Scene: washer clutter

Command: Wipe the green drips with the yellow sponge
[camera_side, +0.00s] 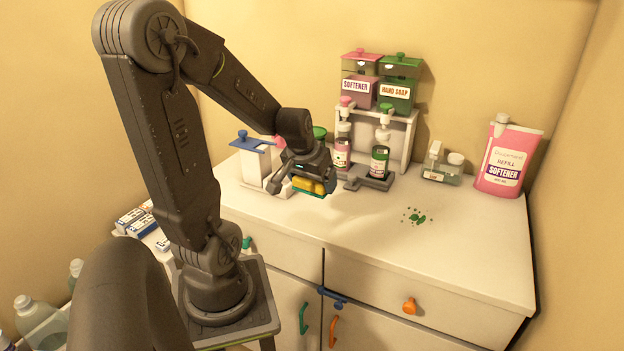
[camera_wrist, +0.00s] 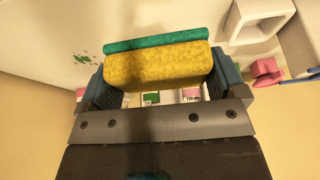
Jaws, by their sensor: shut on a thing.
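The yellow sponge (camera_side: 309,186) has a green layer on one side. My gripper (camera_side: 312,179) is shut on it and holds it above the left part of the white countertop. In the wrist view the sponge (camera_wrist: 158,70) sits between the two fingers, with its green layer at the top of the picture. The green drips (camera_side: 416,216) are a cluster of small spots on the countertop, to the right of the gripper and apart from the sponge. The drips also show at the upper left of the wrist view (camera_wrist: 84,59).
A clear bottle (camera_side: 436,165) and a pink softener refill (camera_side: 507,158) stand at the back right. The countertop (camera_side: 470,245) around the drips is clear.

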